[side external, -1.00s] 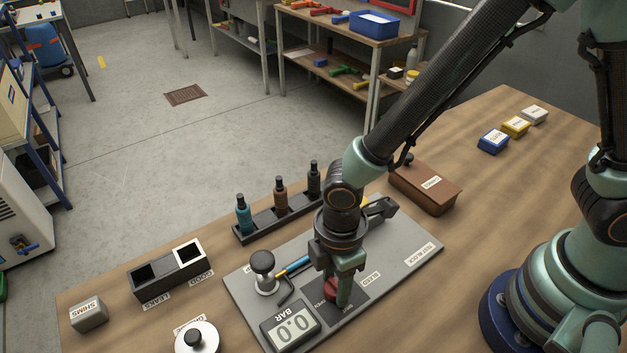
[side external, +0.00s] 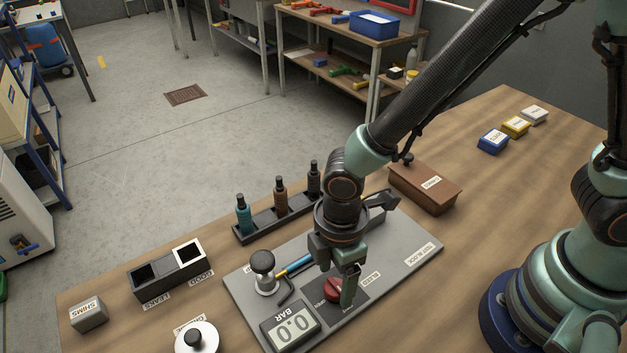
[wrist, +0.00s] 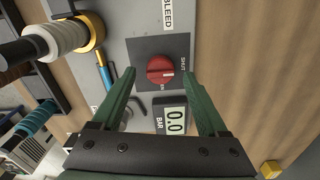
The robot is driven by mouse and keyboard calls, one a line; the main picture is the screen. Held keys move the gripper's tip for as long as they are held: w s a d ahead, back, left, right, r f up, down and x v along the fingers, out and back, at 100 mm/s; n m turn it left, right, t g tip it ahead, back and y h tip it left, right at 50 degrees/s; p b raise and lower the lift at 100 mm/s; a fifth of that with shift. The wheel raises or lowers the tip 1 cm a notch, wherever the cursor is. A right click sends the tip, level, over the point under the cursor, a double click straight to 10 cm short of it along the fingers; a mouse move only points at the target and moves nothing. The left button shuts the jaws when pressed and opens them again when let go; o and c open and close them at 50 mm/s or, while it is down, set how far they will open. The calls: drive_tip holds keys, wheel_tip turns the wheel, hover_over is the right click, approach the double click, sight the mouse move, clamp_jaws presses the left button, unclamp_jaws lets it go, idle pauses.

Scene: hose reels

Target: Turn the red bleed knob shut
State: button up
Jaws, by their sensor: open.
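The red bleed knob (side external: 333,289) sits on a dark square plate (side external: 358,283) on the grey test block. Another label below the knob is too small to read surely. My gripper (side external: 346,294) is over the plate, one green finger in front of the knob's right side. In the wrist view its fingers (wrist: 160,76) stand wide apart, left and right of the knob, with gaps showing. Whether the tips are above the knob's height is hard to tell.
A gauge (side external: 291,326) reading 0.0 BAR stands close to the knob. A black-topped fitting (side external: 264,270), a blue-yellow tool (side external: 295,265) and a bottle rack (side external: 282,220) are nearby. A brown box (side external: 425,187) lies behind.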

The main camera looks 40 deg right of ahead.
sight(335, 284)
wheel_tip(335, 284, up, 11)
drive_tip(key=shift+f, duration=0.2)
idle(0.3)
drive_tip(key=w+d+r+m+t, duration=0.2)
drive_tip(key=d+r+m, duration=0.3)
drive_tip(key=d+m, duration=0.3)
drive_tip(key=w+d+r+m+t, duration=0.2)
drive_tip(key=d+r+m, duration=0.4)
drive_tip(key=d, duration=0.8)
drive_tip(key=shift+d+m+t, duration=0.35)
drive_tip(key=shift+m+t, duration=0.45)
drive_tip(key=shift+m, duration=0.2)
